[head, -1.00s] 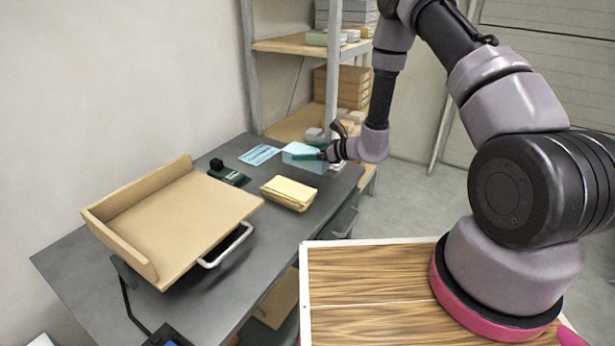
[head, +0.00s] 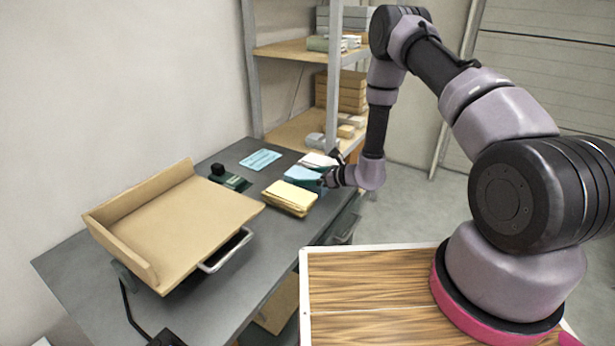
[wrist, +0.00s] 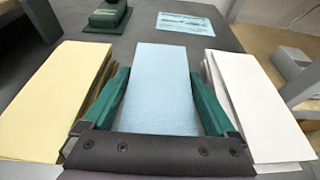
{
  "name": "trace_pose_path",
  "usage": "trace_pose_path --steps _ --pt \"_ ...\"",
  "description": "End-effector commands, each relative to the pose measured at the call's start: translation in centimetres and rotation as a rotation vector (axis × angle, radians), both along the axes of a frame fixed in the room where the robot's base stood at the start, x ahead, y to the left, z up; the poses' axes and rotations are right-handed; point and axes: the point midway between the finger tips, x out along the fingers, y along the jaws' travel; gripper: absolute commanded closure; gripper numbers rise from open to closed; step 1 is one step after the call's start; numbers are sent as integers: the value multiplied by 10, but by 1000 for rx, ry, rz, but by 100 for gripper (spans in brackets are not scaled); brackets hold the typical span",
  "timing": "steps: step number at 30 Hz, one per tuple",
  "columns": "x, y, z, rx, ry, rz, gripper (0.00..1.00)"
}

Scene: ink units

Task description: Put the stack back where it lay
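The blue stack (head: 303,176) is at the right end of the grey table, in a row between a yellow stack (head: 290,197) and a white stack (head: 318,160). My gripper (head: 322,179) reaches it from the right. In the wrist view the blue stack (wrist: 160,90) lies between the two green fingers of my gripper (wrist: 160,98), which appear to press its sides. The left finger is close beside the yellow stack (wrist: 55,95), the right one close beside the white stack (wrist: 250,105). Whether the blue stack's underside rests on the table is hidden.
A blue printed card (head: 260,160) lies behind the row; a dark green stamp-like device (head: 228,177) is left of it. A tan tilted tray (head: 175,225) with a handle covers the table's left part. A shelf unit (head: 335,90) with boxes stands behind.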

Motion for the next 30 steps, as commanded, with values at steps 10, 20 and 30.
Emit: trace_pose_path --steps 10,20,30 --pt "-1 -2 4 -1 1 -1 0" --pt "-33 -52 25 -1 2 -5 0" --pt "-60 -91 43 1 1 -2 0"
